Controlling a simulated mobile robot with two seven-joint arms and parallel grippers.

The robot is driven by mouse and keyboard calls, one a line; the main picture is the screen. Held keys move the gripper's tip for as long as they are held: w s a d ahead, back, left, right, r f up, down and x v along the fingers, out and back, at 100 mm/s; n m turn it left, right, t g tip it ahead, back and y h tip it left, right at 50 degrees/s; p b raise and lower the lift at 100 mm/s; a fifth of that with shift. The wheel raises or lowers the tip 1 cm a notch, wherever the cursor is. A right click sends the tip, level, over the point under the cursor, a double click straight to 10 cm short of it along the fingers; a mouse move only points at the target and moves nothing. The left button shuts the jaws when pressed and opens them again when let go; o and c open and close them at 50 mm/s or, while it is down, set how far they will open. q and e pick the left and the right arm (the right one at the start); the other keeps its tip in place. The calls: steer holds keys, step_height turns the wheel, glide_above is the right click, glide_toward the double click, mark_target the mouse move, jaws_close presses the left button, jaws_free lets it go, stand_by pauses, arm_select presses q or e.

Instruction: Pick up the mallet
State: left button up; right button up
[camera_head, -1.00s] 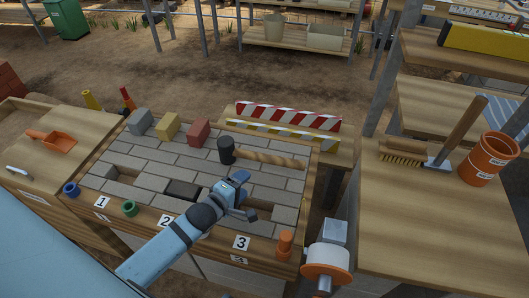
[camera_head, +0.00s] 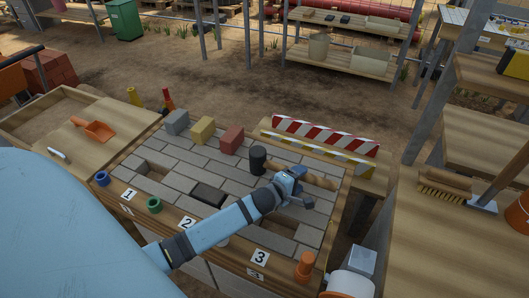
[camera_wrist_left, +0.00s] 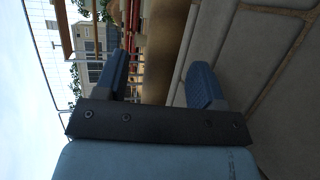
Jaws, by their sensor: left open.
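The mallet lies on the grey brick surface in the head view. It has a black head (camera_head: 258,160) at the left and a light wooden handle (camera_head: 322,182) running right. My left gripper (camera_head: 303,188) is open over the bricks at the handle's near side, and it covers part of the handle. In the left wrist view the two blue fingers (camera_wrist_left: 160,82) stand apart beside the bricks. A tan-brown band shows between them; I cannot tell whether it is the handle or the ground. Contact with the mallet cannot be told. My right gripper is not in view.
Grey, yellow and red blocks (camera_head: 203,129) line the bench's back left. Striped barriers (camera_head: 325,135) stand behind the mallet. An orange cylinder (camera_head: 305,264) is at the front right. A side table (camera_head: 430,245) with a brush (camera_head: 445,185) stands to the right.

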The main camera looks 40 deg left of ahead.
arm_select(q)
steer(key=x, duration=0.2)
steer(key=shift+w+f, duration=0.15)
steer(key=shift+w, duration=0.15)
jaws_close()
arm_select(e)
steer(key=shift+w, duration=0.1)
arm_select(q)
step_height(320, 180, up, 20)
steer(key=p, duration=0.4)
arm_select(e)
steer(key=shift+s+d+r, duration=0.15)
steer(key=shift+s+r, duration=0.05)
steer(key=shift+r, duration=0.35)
